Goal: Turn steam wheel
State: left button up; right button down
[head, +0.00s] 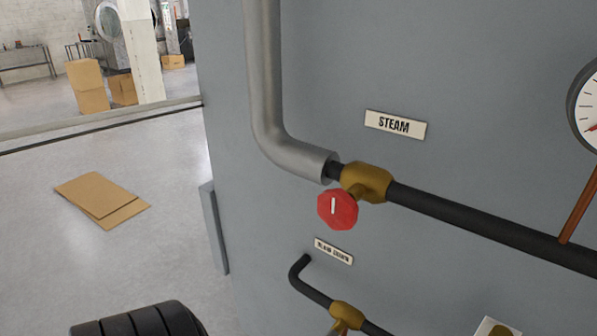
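The red steam wheel (338,209) is a small faceted handwheel with a white mark, upright on its face. It sits on a brass valve (366,182) in the pipe line on the grey machine wall, just below the STEAM label (395,125). Nothing touches the wheel, and its front is fully visible.
A black pipe (470,217) runs right from the valve, and a thick grey pipe (265,80) rises at its left. A lower brass valve (346,315) is partly cut off. A gauge (588,103) is at the right edge. Flat cardboard (102,199) lies on the floor at left.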

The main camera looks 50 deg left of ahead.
aim_at(338, 209)
jog(key=u, duration=1.4)
